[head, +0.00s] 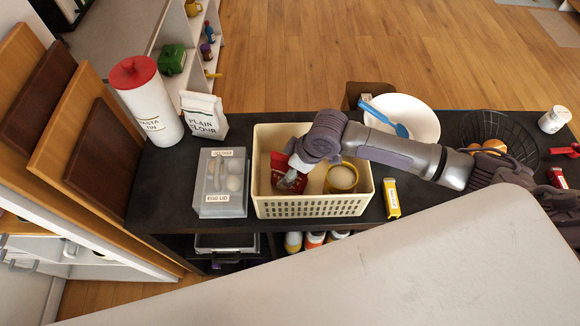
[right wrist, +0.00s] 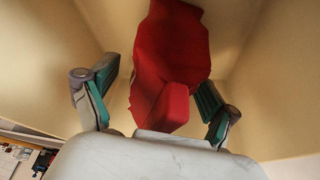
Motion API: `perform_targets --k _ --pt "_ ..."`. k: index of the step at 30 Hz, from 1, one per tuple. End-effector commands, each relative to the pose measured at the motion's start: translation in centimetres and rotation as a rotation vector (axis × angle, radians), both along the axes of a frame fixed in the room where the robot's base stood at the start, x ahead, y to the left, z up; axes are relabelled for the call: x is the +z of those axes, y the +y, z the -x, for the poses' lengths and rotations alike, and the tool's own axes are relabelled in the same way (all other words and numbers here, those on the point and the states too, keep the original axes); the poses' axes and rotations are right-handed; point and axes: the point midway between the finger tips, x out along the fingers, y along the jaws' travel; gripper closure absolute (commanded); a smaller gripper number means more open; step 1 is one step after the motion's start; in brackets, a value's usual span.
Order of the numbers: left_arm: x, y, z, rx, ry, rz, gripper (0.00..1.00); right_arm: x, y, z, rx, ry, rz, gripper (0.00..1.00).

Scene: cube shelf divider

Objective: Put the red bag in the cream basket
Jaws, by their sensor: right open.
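The red bag (head: 282,166) is inside the cream basket (head: 313,208) on the dark shelf top, in the basket's left part. My right gripper (head: 291,181) reaches down into the basket from the right and hides part of the bag. In the right wrist view the gripper (right wrist: 155,105) is open, its fingers apart with the red bag (right wrist: 172,45) in front of and partly between them. Cream basket walls (right wrist: 262,75) surround the bag there. I cannot tell whether a finger touches it. My left gripper is not in view.
A yellow container (head: 341,179) shares the basket. A lidded egg box (head: 221,206) stands close on its left, a yellow box (head: 391,198) on its right. A white bowl (head: 415,112) with a blue spoon stands behind. Flour (head: 203,117) and a pasta tin (head: 150,108) stand at back left.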

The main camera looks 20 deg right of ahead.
Motion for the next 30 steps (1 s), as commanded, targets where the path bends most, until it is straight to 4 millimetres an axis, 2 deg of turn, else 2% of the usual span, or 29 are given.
perform_targets --k 5,12,18,24,30 --pt "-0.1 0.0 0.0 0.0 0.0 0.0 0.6 1.8 -0.6 0.3 -0.001 -0.003 0.0 0.13" --pt "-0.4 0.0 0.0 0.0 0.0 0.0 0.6 6.5 -2.2 1.5 0.0 -0.005 0.002 0.13" --pt "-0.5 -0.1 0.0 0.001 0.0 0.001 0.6 9.8 -3.2 2.4 -0.001 -0.002 0.0 0.13" --pt "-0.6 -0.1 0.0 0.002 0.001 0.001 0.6 11.2 -3.6 2.8 0.0 -0.001 -0.001 0.13" --pt "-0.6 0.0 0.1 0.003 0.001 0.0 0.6 11.3 -3.6 2.8 0.0 0.0 0.0 0.13"
